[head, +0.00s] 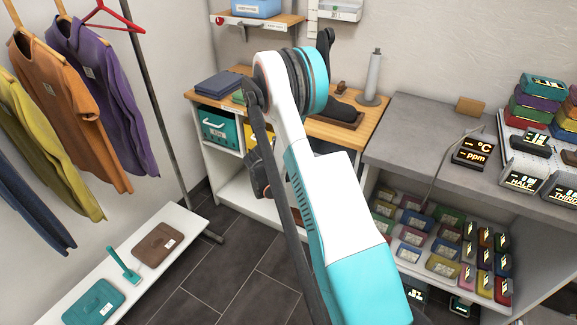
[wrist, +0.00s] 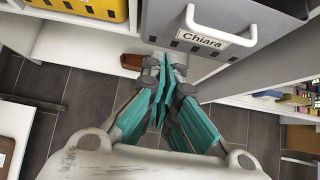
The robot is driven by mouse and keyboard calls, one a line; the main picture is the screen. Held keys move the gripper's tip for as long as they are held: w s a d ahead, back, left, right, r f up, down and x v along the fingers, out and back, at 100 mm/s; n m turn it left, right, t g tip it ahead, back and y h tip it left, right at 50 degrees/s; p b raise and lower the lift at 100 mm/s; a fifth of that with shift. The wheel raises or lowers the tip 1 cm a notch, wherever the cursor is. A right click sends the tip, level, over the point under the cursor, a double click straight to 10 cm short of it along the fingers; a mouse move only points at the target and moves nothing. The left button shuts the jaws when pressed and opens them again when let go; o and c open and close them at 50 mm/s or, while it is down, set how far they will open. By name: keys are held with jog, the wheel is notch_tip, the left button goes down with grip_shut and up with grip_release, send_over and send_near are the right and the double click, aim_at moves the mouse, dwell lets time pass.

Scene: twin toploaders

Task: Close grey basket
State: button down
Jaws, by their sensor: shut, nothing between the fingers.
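The grey basket (wrist: 160,15) is at the top middle of the wrist view. It has a white handle and a label reading "Chiara" on its front. Its front stands farther out than that of the yellow basket beside it. My gripper (wrist: 165,62), with teal fingers, is shut and empty just below the basket's front in the picture. I cannot tell whether the fingertips touch it.
The yellow basket (wrist: 92,8) shows at the upper left of the wrist view. A teal basket (head: 219,129) sits under the wooden worktop (head: 300,128). A grey counter (head: 430,135) with shelves of small boxes stands at right. A low white bench (head: 180,232) is at left. Tiled floor is clear between.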

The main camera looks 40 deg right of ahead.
jog(key=d+r+b+x, duration=0.2)
jog(key=b+x, duration=0.2)
jog(key=x, duration=0.7)
jog(key=shift+w, duration=0.4)
jog(key=shift+f, duration=0.1)
jog(key=d, duration=0.1)
jog(key=w+d, duration=0.1)
jog(key=d, duration=0.2)
jog(key=shift+w+d, duration=0.2)
jog(key=shift+w, duration=0.2)
